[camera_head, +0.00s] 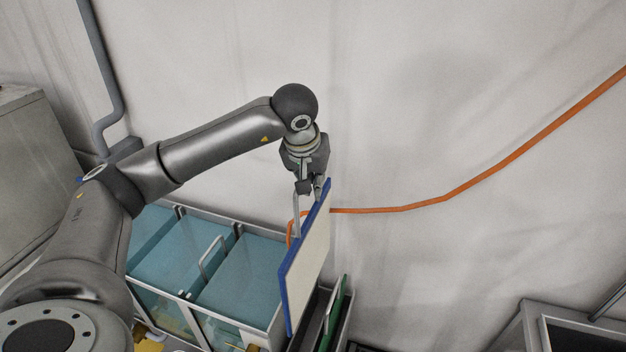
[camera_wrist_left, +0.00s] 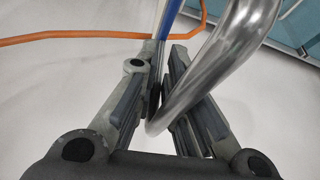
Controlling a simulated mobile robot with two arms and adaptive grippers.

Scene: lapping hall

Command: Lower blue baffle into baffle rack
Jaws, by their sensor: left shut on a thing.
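The blue baffle (camera_head: 307,262) is a flat panel with a blue edge and a pale face. It hangs steeply tilted in the head view, with a bent metal handle (camera_head: 297,214) on its side. My right gripper is out of view.
A green baffle (camera_head: 332,322) stands in the rack. Glass-fronted tanks (camera_head: 175,312) with teal tops (camera_head: 238,275) stand to the left. An orange hose (camera_head: 450,192) runs along the pale wall. A grey-framed unit (camera_head: 560,325) is at lower right.

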